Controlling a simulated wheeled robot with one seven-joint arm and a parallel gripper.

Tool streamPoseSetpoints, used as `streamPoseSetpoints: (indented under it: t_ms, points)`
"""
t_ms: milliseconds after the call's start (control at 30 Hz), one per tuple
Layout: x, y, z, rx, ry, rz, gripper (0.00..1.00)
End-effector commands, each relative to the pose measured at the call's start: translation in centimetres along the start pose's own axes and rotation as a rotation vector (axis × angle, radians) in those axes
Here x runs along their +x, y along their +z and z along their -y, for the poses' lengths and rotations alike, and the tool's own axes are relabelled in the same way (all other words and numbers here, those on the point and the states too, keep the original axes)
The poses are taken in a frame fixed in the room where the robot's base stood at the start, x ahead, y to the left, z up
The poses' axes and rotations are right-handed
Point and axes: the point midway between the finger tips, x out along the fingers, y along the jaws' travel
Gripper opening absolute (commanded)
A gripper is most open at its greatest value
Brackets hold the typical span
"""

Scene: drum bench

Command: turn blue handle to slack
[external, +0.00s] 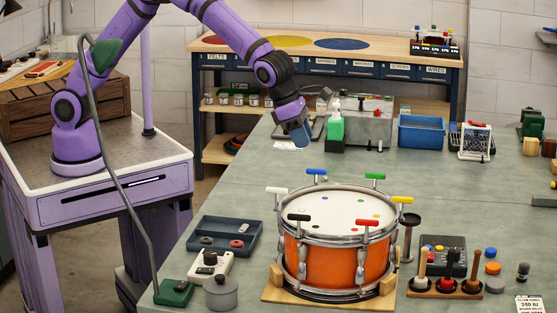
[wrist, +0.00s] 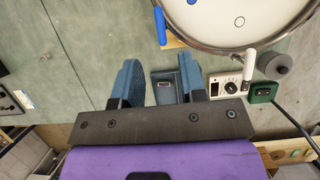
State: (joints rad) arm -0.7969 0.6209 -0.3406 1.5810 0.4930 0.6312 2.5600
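The orange drum (external: 338,262) stands on a wooden base on the bench, with several coloured T-handles around its rim. The blue handle (external: 316,173) is at the drum's far side in the external view. In the wrist view the blue handle (wrist: 160,25) shows at the top, at the left edge of the drum (wrist: 230,20), just beyond my fingertips. My gripper (external: 300,140) hangs above the bench behind the drum, apart from the handle. In the wrist view my gripper (wrist: 160,65) has its two blue fingers spread, with nothing held between them.
White, green, black, red and yellow handles share the rim. A dark tray (external: 222,250), a white tuner box (external: 210,268) and a mallet rack (external: 445,288) flank the drum. A green bottle (external: 336,131) and a blue bin (external: 422,131) stand behind.

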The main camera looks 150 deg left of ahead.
Motion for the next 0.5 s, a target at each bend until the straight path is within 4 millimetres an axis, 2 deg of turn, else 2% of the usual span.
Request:
streamPoseSetpoints:
  t_ms: [300,500]
  points:
    - [5.5,-0.1,0.0,-0.001,0.001,-0.003,0.38]
    - [8.3,-0.1,0.1,-0.001,0.0,-0.003,0.38]
